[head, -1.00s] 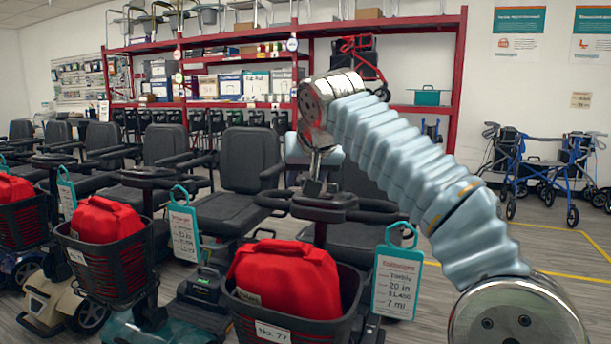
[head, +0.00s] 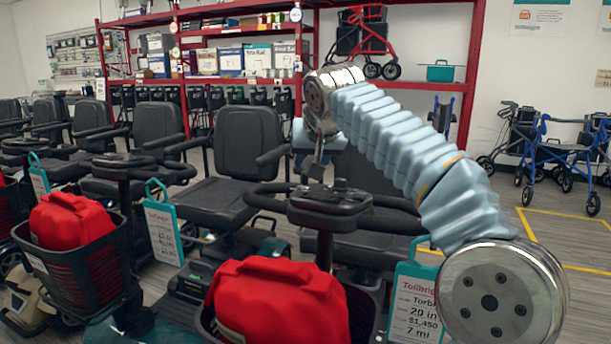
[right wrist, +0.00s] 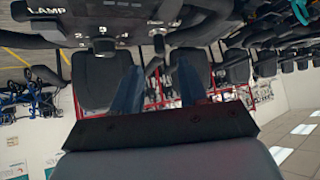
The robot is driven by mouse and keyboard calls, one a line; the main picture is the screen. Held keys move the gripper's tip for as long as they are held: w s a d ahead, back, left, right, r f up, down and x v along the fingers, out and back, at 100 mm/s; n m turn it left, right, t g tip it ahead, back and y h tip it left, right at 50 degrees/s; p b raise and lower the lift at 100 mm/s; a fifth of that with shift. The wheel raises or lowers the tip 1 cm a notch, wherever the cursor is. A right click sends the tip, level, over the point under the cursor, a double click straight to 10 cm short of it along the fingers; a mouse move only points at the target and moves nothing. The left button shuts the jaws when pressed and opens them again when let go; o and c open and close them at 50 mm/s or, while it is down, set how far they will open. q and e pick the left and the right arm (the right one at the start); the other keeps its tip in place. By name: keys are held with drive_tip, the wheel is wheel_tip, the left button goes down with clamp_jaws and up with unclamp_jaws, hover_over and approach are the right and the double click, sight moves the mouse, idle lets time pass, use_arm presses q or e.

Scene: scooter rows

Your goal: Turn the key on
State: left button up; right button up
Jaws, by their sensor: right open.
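The nearest scooter's dark control console (head: 328,202) sits on its tiller between black handlebars. My right gripper (head: 322,172) points down just above the console's far side, and its lower part is small and partly blends with the console. The console (right wrist: 105,25) with "LAMP" lettering and a dial shows at the top there. A small dark upright part (right wrist: 157,42) at its edge may be the key, but I cannot tell. My left gripper is out of view.
A red bag (head: 280,300) sits in the front basket, with a teal-framed price tag (head: 415,305) beside it. More scooters with black seats (head: 250,145) stand left and behind. A red shelf rack (head: 472,70) and blue walkers (head: 560,155) are farther back.

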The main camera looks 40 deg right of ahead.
sight(304, 178)
drive_tip(key=x, duration=0.7)
drive_tip(key=shift+w+d+f, duration=0.1)
drive_tip(key=shift+w+f, duration=0.05)
drive_tip(key=shift+w, duration=0.05)
clamp_jaws()
